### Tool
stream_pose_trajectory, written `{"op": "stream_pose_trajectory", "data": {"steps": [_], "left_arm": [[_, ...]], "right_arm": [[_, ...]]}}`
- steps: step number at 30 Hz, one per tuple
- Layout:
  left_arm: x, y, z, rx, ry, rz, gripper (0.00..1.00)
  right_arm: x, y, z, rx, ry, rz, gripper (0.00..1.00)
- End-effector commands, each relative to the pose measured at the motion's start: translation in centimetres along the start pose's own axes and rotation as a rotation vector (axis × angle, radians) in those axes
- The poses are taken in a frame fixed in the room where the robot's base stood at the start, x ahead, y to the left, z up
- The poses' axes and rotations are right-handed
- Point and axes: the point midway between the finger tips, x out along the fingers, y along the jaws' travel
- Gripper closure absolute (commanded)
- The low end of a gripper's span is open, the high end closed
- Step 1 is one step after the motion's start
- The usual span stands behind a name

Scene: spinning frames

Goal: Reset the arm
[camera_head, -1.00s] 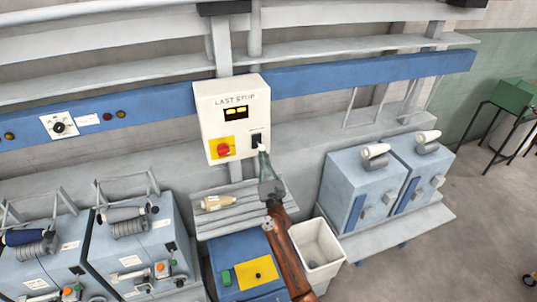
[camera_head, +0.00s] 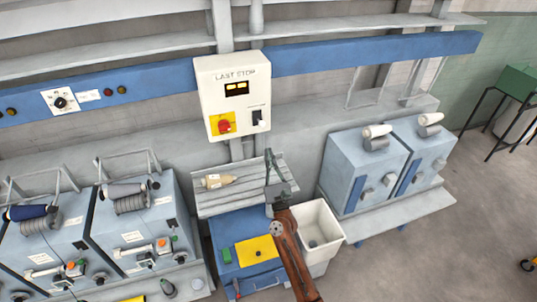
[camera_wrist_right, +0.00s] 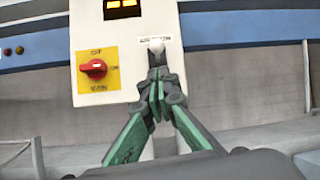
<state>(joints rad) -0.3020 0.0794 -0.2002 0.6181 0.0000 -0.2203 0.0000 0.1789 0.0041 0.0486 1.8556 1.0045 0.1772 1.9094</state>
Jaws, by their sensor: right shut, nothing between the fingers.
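The white control box (camera_head: 233,73) labelled LAST STOP hangs on the blue rail, with lit yellow displays. A red rotary knob on a yellow plate (camera_head: 222,124) and a small black switch (camera_head: 257,117) are on its lower half. My right gripper (camera_head: 268,158) is shut and empty, below and slightly right of the switch, apart from the box in the head view. In the right wrist view its closed fingertips (camera_wrist_right: 157,75) overlap the box's lower right, beneath a whitish switch tip (camera_wrist_right: 156,44). The red knob (camera_wrist_right: 94,69) is left of them. My left gripper is not in view.
A cream yarn bobbin (camera_head: 215,181) lies on the slatted shelf (camera_head: 240,198) below the box. A white bin (camera_head: 319,236) stands right of my arm. Blue-grey winding machines stand left (camera_head: 135,225) and right (camera_head: 362,180). Open floor is at right.

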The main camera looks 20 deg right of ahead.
Motion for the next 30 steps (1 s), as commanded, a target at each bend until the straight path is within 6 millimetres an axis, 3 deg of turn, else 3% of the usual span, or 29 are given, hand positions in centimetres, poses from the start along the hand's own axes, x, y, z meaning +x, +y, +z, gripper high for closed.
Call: {"op": "stream_pose_trajectory", "data": {"steps": [9, 13, 17, 20, 26, 30], "left_arm": [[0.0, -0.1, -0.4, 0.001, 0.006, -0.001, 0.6], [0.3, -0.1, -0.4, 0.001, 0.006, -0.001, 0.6], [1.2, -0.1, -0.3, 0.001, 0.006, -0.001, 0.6], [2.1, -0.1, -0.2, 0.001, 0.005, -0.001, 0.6], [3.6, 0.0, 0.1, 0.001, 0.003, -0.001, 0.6], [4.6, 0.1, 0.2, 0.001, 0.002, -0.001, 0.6]], "right_arm": [[0.0, 0.0, -0.1, -0.001, 0.001, 0.0, 1.0], [-1.0, 0.6, -2.2, -0.058, 0.033, 0.021, 1.0], [-4.1, 2.1, -8.3, -0.24, 0.122, 0.09, 1.0], [-8.0, 3.5, -14.4, -0.432, 0.205, 0.179, 1.0], [-17.3, 5.5, -25.6, -0.803, 0.337, 0.403, 1.0], [-25.0, 6.3, -32.5, -1.036, 0.398, 0.59, 1.0]]}}
